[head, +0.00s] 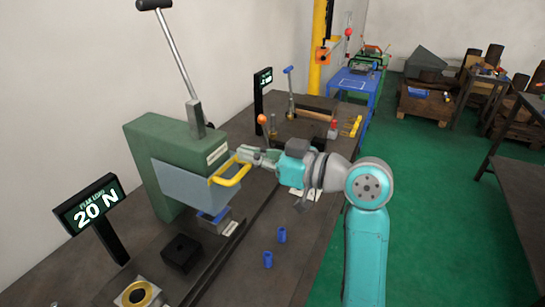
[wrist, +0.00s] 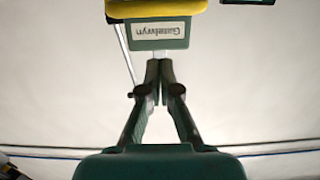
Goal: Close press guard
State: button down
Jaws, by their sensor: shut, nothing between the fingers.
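A green press (head: 165,140) stands on the dark bench at left, with a long lever rising from its top. Its guard is a grey-blue panel (head: 185,185) at the front of the press, with a yellow handle (head: 232,177) on its right side. The panel's lower edge is above a small block with a blue top (head: 213,216). My gripper (head: 246,154) is shut and empty, just above the handle's upper end; I cannot tell whether they touch. In the wrist view the fingertips (wrist: 158,64) meet below the press's labelled green part, with a yellow bar (wrist: 155,8) beyond.
A display reading 20 N (head: 92,208) stands at front left, near a black block (head: 181,253) and a brass-ringed part (head: 137,294). Two blue cylinders (head: 282,234) stand on the bench. Green floor is free at right.

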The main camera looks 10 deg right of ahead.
jog(key=shift+w+a+f, duration=0.1)
jog(key=shift+f, duration=1.75)
